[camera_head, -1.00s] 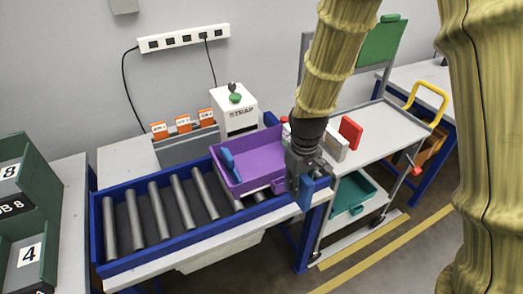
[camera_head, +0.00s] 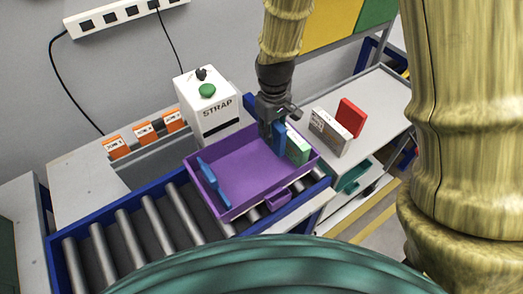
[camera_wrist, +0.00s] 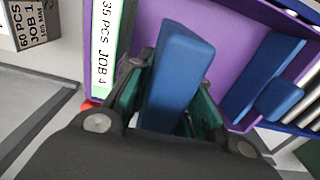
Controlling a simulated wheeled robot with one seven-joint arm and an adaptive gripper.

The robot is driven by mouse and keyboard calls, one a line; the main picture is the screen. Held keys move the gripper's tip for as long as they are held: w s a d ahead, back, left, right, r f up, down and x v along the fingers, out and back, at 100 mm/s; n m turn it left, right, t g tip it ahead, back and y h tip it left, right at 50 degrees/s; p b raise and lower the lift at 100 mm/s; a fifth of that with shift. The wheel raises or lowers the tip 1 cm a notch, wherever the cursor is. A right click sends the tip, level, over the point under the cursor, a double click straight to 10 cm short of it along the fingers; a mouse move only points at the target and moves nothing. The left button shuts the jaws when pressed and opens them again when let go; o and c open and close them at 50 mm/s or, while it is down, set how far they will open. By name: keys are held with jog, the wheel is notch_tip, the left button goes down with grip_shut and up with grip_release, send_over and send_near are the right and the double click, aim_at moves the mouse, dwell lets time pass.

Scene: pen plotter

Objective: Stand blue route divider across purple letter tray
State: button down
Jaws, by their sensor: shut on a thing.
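The purple letter tray (camera_head: 240,180) sits on the roller conveyor; its inside also shows in the wrist view (camera_wrist: 232,38). My gripper (camera_head: 274,122) is over the tray's right part, shut on a blue route divider (camera_head: 279,138). In the wrist view the divider (camera_wrist: 178,75) stands up between the finger pads. I cannot tell whether its lower edge touches the tray floor. A second blue piece (camera_head: 212,182) is at the tray's left side. A green and white box marked JOB 4 (camera_head: 297,148) stands at the tray's right end, close beside the held divider.
A grey box (camera_head: 330,132) and a red box (camera_head: 350,117) stand on the cart top to the right. The white strap machine (camera_head: 207,105) is close behind the tray. Bare conveyor rollers (camera_head: 137,240) lie to the left.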

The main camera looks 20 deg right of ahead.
jog(key=f, duration=0.3)
jog(key=f+p, duration=0.1)
jog(key=shift+w+d+f, duration=0.1)
jog(key=shift+w+f, duration=0.1)
jog(key=shift+w, duration=0.1)
jog(key=shift+s+f, duration=0.25)
jog(key=shift+s, duration=0.1)
jog(key=f, duration=0.1)
jog(key=f+p, duration=0.1)
jog(key=shift+w+f, duration=0.2)
jog(key=shift+f, duration=0.1)
jog(key=shift+s+f, duration=0.1)
jog(key=shift+f, duration=0.45)
jog(key=shift+f, duration=0.1)
jog(key=c, duration=1.3)
grip_release()
jog(key=shift+r+b, duration=1.7)
jog(key=shift+r, duration=4.45)
